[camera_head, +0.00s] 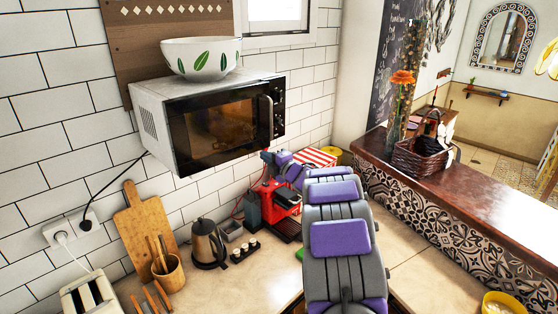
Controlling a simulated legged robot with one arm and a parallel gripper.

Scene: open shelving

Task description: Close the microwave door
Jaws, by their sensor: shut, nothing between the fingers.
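The microwave (152,120) is a white box with a black front, mounted high against the tiled wall at the left. Its dark glass door (218,128) appears flush with the front, with no gap that I can see. The upright handle (265,118) is at the door's right side, beside the control knobs. My gripper (267,157) is small in the view, just below the microwave's lower right corner. It looks shut and empty; I cannot tell whether it touches the microwave. My grey and purple arm hides part of the counter.
A white bowl with green leaves (201,58) stands on the microwave. Below, a red coffee machine (268,205), a kettle (208,243) and a cutting board (145,228) stand on the counter (255,285). A wooden ledge with a basket (419,158) is at the right.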

